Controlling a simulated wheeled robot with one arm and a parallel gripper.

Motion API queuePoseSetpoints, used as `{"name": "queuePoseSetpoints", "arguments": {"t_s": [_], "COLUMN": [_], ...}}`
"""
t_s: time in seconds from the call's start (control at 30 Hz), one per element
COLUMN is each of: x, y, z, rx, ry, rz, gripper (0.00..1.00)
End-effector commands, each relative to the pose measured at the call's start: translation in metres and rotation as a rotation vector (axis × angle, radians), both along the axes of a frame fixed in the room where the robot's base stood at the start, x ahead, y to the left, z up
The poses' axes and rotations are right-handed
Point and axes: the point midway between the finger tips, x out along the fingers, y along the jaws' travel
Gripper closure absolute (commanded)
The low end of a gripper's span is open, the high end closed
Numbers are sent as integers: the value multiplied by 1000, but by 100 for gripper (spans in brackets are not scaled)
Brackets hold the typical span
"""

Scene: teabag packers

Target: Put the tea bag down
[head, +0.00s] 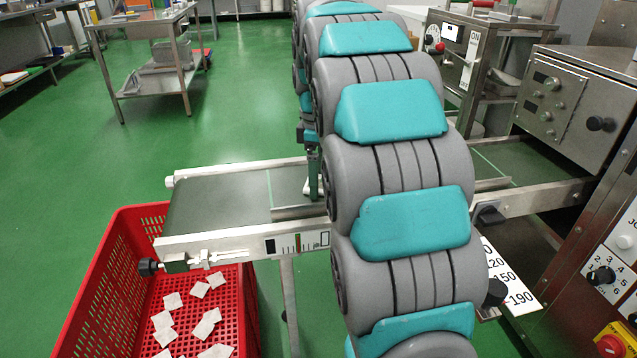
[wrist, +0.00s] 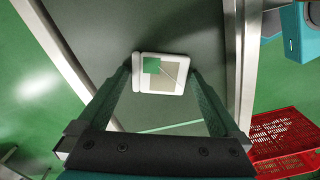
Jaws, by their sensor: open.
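A white tea bag (wrist: 175,88) with a green tag lies on the dark conveyor belt (wrist: 100,28) in the wrist view. My gripper (wrist: 160,72) is open, with one finger on either side of the bag. The fingertips are close to the bag's left and right edges; I cannot tell if either touches it.
A red crate (head: 95,290) with several loose tea bags (head: 205,325) stands on the floor below the belt's left end. Metal rails (head: 240,242) edge the belt. Machines with control panels (head: 560,105) stand at the right. A steel table (head: 140,25) stands farther back.

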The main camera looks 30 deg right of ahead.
Motion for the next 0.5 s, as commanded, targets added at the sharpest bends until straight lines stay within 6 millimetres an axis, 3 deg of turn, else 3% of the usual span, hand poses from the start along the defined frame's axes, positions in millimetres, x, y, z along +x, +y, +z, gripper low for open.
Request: {"name": "queuePoseSetpoints", "arguments": {"t_s": [0.1,0.5], "x": [0,0], "y": [0,0], "z": [0,0], "rx": [-1,-1], "ry": [-1,-1], "rz": [0,0], "gripper": [1,46]}}
